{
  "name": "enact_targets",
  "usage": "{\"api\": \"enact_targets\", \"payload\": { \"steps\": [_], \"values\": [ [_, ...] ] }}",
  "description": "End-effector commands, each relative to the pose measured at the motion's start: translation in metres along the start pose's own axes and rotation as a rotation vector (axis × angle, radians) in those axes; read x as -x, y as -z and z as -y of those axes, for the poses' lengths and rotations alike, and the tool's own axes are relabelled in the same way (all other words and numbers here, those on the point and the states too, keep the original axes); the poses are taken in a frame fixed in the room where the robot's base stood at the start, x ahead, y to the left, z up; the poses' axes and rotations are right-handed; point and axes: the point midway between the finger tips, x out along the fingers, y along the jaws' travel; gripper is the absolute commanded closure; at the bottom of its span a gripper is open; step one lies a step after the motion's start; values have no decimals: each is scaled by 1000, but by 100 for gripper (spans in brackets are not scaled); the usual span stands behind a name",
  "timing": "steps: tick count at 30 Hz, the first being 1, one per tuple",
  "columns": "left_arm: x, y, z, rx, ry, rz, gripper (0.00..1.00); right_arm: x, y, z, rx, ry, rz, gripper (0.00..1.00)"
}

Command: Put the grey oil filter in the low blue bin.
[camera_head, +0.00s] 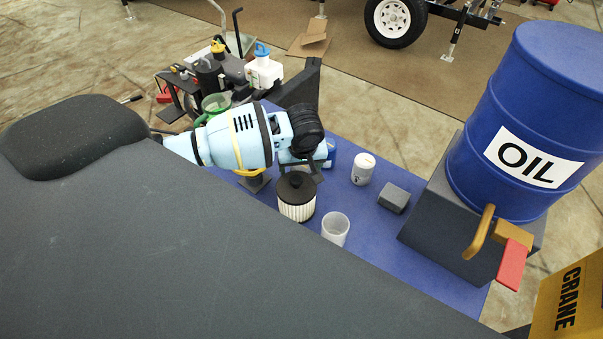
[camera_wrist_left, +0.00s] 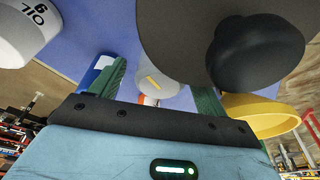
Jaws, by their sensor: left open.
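My left gripper (camera_head: 306,164) hangs over the blue bench, its fingers partly hidden by the wrist. In the left wrist view its two green fingers (camera_wrist_left: 160,92) are apart. A pale grey cylinder with a yellow mark, which looks like the grey oil filter (camera_wrist_left: 153,80), stands between or just beyond them. I cannot tell whether they touch it. In the head view the gripper hides this cylinder. I cannot pick out the low blue bin for certain. My right gripper is not in view.
Close around the gripper are a black-capped pleated filter (camera_head: 296,205), a white canister (camera_head: 363,169), a blue-and-white object (camera_head: 330,152) and a yellow piece (camera_wrist_left: 262,115).

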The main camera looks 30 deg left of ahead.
Motion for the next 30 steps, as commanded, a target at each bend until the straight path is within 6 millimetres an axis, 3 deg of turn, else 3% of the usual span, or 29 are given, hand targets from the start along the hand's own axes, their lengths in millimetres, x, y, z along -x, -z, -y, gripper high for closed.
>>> {"api": "enact_targets", "payload": {
  "steps": [6, 14, 27, 30],
  "values": [
    [-24, -1, 1, 0, 2, 1, 24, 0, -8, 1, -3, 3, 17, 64],
    [-24, 0, 0, 0, -1, -1, 24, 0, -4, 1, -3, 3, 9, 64],
    [-24, 0, 0, 0, -1, -1, 82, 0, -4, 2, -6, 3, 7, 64],
    [-24, 0, 0, 0, -2, -2, 86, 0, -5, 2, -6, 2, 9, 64]
  ]
}}
